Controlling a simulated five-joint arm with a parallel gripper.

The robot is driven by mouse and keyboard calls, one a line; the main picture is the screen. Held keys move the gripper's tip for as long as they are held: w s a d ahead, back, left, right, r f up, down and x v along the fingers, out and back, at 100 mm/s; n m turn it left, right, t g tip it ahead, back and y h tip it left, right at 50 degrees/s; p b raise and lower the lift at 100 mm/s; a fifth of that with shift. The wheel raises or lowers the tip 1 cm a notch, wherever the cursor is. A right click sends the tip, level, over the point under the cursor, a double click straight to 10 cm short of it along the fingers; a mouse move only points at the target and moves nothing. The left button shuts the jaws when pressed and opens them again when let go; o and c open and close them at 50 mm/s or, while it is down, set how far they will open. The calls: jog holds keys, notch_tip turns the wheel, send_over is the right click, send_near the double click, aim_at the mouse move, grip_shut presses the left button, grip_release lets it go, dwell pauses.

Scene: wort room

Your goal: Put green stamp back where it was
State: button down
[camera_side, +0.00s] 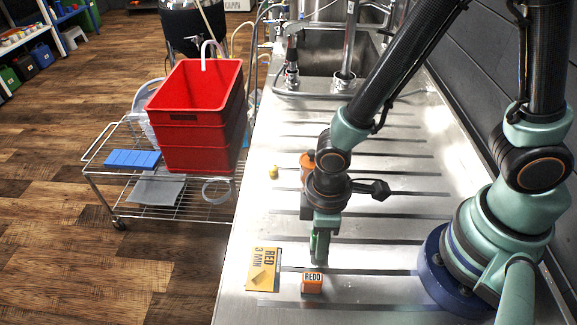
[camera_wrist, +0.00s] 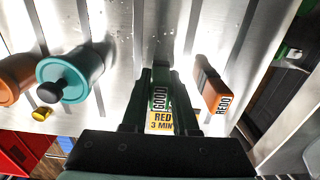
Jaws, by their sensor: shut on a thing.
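My gripper (camera_side: 320,258) points down over the steel drainboard and is shut on the green stamp (camera_wrist: 159,97), whose label reads GOOD in the wrist view. In the side view the fingers mostly cover the stamp, and I cannot tell whether its base touches the steel. The orange stamp (camera_side: 312,286), labelled REDO, stands apart from my gripper, toward the front. It also shows right of my gripper in the wrist view (camera_wrist: 211,86). A yellow card (camera_side: 262,277) reading RED 3 MIN lies to the front left of my gripper, with a small tan piece on it.
An orange container (camera_side: 307,163) stands behind my gripper; the wrist view shows a teal one with a black knob (camera_wrist: 72,76) beside it. A small yellow object (camera_side: 273,172) is near. A sink (camera_side: 325,62) is behind. Red crates (camera_side: 195,110) sit on a cart left of the counter.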

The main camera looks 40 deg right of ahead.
jog(key=shift+f, duration=0.5)
jog(key=shift+f, duration=0.1)
jog(key=c, duration=0.7)
grip_release()
notch_tip(320, 180, up, 12)
jog(key=shift+w+d+r, duration=0.15)
jog(key=shift+w+r, duration=0.05)
jog(key=shift+r, duration=0.05)
jog(key=w+d+r+m+t, duration=0.2)
jog(key=d+r+m, duration=0.1)
jog(key=d+r, duration=0.1)
jog(key=w+d+r+m+t, duration=0.1)
jog(key=w+d+r+m, duration=0.1)
jog(key=d, duration=0.5)
jog(key=w+d+r+m+t, duration=0.2)
jog(key=d+r+m, duration=0.2)
jog(key=d+r, duration=0.1)
jog(key=shift+w+d+r+t, duration=0.2)
jog(key=shift+d+r+t, duration=0.15)
jog(key=shift+r, duration=0.2)
